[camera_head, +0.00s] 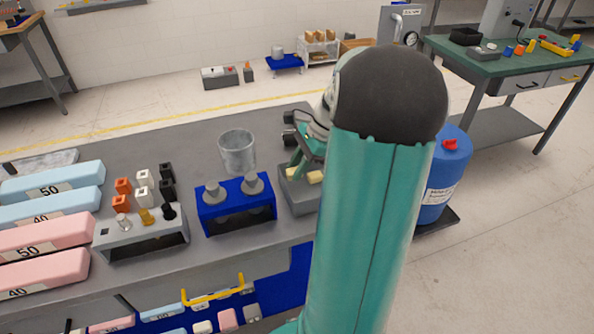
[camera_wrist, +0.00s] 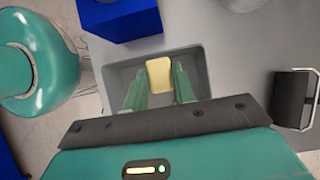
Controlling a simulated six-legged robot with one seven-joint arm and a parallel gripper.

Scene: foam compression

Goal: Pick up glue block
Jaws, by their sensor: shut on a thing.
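The glue block (camera_wrist: 159,73) is a pale yellow block in the wrist view, between the tips of my two green fingers. My gripper (camera_wrist: 160,80) is shut on it, over the grey open tray (camera_wrist: 117,75). In the head view my gripper (camera_head: 303,158) reaches down at the grey tray (camera_head: 298,203), partly hidden behind my arm. Pale yellow pieces (camera_head: 316,177) show at the tray there. Whether the block still touches the tray floor cannot be told.
A blue stand (camera_head: 237,214) with grey knobs stands just left of the tray, with a clear beaker (camera_head: 237,152) behind it. A grey holder (camera_head: 140,240), small coloured blocks and long foam bars lie farther left. A blue drum (camera_head: 447,175) stands right of the bench.

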